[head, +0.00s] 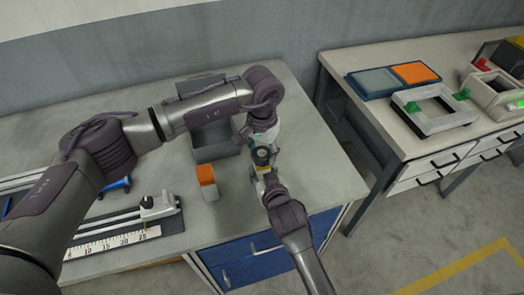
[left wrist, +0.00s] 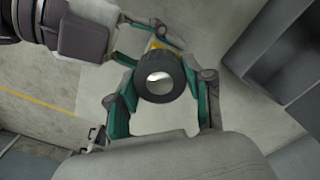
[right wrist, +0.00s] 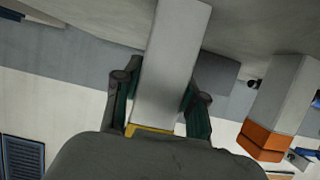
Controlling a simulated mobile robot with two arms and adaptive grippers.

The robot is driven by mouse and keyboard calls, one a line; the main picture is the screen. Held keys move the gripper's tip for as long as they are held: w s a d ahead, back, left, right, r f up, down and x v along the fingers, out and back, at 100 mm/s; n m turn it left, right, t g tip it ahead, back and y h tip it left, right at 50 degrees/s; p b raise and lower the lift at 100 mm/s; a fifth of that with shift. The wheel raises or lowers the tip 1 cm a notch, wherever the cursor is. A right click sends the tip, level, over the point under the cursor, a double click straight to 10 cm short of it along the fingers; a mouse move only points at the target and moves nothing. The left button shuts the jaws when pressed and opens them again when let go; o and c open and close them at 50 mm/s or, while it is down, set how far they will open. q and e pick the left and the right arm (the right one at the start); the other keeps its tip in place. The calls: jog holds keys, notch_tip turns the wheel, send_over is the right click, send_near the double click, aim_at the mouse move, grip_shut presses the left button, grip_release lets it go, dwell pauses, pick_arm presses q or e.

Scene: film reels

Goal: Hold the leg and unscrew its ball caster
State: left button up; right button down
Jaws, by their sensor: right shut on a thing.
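The leg (right wrist: 172,65) is a light grey square bar with a yellow band near one end, best seen in the right wrist view. My right gripper (right wrist: 158,112) is shut on it, a finger on each side. The ball caster (left wrist: 160,78), a dark ring around a shiny ball, faces the camera in the left wrist view. My left gripper (left wrist: 163,100) is open, its teal-padded fingers on either side of the caster. In the head view my left gripper (head: 263,140) comes down from above towards my right gripper (head: 264,180). The leg is mostly hidden there.
A white block with an orange top (head: 207,183) stands on the bench left of the grippers. A grey open bin (head: 212,140) is behind it. A ruler fixture (head: 125,225) lies at the front left. A second table (head: 440,155) with trays stands right, across a gap.

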pick_arm(q)
jog(key=c, duration=0.6)
jog(key=shift+o, duration=0.2)
jog(key=n, duration=0.7)
jog(key=shift+r, duration=0.1)
jog(key=n, duration=0.7)
jog(key=shift+n, duration=0.3)
jog(key=n, duration=0.7)
jog(key=shift+n, duration=0.3)
jog(key=n, duration=0.7)
jog(key=shift+n, duration=0.3)
jog(key=n, duration=0.7)
jog(key=shift+r+n, duration=0.1)
jog(key=shift+n, duration=0.2)
jog(key=n, duration=1.6)
jog(key=shift+n, duration=0.3)
jog(key=shift+r, duration=0.25)
jog(key=shift+r, duration=0.9)
